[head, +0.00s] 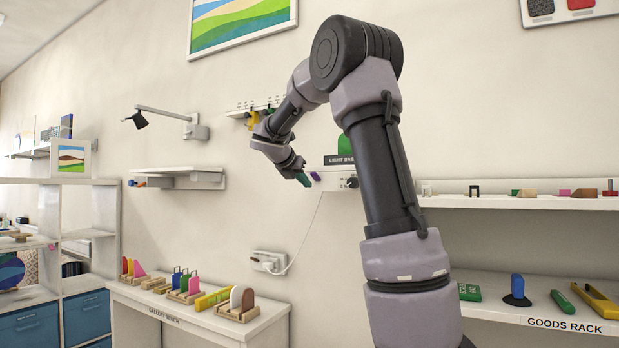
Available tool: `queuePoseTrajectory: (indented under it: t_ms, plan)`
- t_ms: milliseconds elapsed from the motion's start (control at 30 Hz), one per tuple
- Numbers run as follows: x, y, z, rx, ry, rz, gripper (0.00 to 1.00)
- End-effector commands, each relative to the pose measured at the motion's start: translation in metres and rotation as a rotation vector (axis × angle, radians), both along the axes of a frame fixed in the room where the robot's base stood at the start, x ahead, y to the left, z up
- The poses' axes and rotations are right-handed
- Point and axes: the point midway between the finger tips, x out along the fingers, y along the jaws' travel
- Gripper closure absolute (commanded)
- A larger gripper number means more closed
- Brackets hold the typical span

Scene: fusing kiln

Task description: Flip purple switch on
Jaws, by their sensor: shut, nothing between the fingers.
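The purple switch (315,176) is a small purple piece on the front of a white wall box (330,184) at mid-picture in the head view. Whether it is on or off is too small to tell. My gripper (304,180) is shut and empty, its dark green fingertips pointing down and right. The fingertips are just left of the switch; I cannot tell if they touch it. My arm hides the right end of the box.
A label (341,160) and a green piece (344,145) stand on the box. A cord runs down to a wall socket (268,262). A hook rail (255,109) is above left. The gallery bench (200,320) stands below left, the goods rack (510,312) at right.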

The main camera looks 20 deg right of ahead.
Motion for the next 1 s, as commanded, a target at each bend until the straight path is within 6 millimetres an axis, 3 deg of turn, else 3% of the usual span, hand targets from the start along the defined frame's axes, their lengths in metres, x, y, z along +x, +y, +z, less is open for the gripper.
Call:
queuePoseTrajectory:
  t_ms: [100, 400, 1000]
  plan:
    - [-0.011, 0.013, 0.023, 0.002, -0.008, 0.001, 1.00]
    - [-0.032, 0.039, 0.060, 0.004, -0.004, -0.001, 1.00]
    - [-0.036, 0.044, 0.067, 0.003, 0.000, -0.002, 1.00]
